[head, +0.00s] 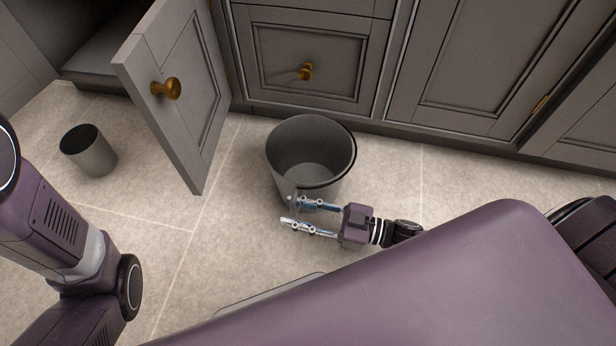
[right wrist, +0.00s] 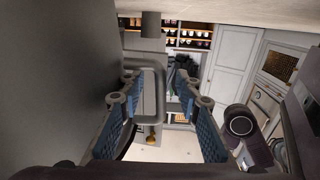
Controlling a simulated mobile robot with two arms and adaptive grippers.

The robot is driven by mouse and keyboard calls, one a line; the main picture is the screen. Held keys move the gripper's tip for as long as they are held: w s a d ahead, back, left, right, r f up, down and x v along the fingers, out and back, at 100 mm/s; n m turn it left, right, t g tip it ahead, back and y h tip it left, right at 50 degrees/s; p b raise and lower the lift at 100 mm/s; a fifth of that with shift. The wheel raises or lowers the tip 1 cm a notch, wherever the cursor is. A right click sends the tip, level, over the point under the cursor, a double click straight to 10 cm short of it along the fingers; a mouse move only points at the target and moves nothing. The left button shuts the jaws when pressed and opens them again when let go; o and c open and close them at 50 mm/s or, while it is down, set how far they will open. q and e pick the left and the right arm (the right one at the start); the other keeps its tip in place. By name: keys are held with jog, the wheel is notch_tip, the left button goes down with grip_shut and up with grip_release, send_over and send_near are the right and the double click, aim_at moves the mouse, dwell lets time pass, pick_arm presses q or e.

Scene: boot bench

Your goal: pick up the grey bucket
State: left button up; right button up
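The grey bucket (head: 310,140) stands upright on the floor in front of the drawers, open at the top. A dark band, perhaps its handle, curves along its right rim. My right gripper (head: 287,210) is at the bucket's near side, fingers apart and pointing left. The upper finger overlaps the bucket's lower wall in the picture; contact cannot be told. In the right wrist view the gripper (right wrist: 158,85) is open, with blue pads. A grey loop (right wrist: 157,100) shows between the fingers; I cannot tell what it belongs to. My left arm is at the left; its gripper is out of view.
A smaller grey bin (head: 90,150) stands on the floor at the left. An open cabinet door (head: 185,90) with a brass knob juts out between it and the bucket. A closed drawer (head: 305,60) is behind the bucket. The tiled floor left of the gripper is clear.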

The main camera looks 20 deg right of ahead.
jog(key=shift+w+a, duration=0.2)
jog(key=shift+a, duration=0.05)
jog(key=shift+c, duration=0.6)
grip_shut()
jog(key=shift+r, duration=0.15)
